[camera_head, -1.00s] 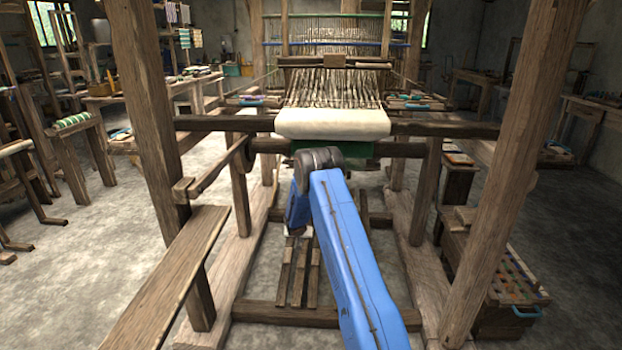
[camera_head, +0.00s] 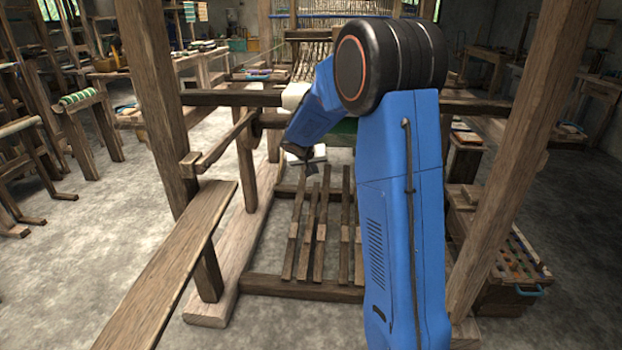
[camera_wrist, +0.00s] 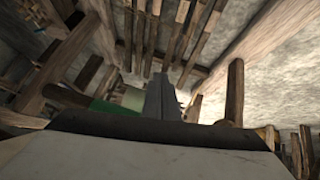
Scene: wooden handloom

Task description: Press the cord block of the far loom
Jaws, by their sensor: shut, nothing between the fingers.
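A wooden loom (camera_head: 220,98) stands in front of me, its cloth roll and threads partly hidden behind my arm. Under it lie several long treadle slats (camera_head: 308,240), with small wooden blocks (camera_head: 320,232) across them. I cannot tell whether any of these is the cord block, nor pick out a separate far loom. My gripper (camera_head: 311,167) hangs below the cloth beam, near the far end of the slats, apart from the small blocks. In the wrist view my gripper (camera_wrist: 162,98) shows as grey fingers, shut and empty, with slats (camera_wrist: 185,28) beyond.
A bench plank (camera_head: 175,265) runs along the left front. Thick posts (camera_head: 158,90) flank the loom, and a low crossbar (camera_head: 300,288) closes its front. A wooden chest (camera_head: 510,265) with coloured pieces stands at the right.

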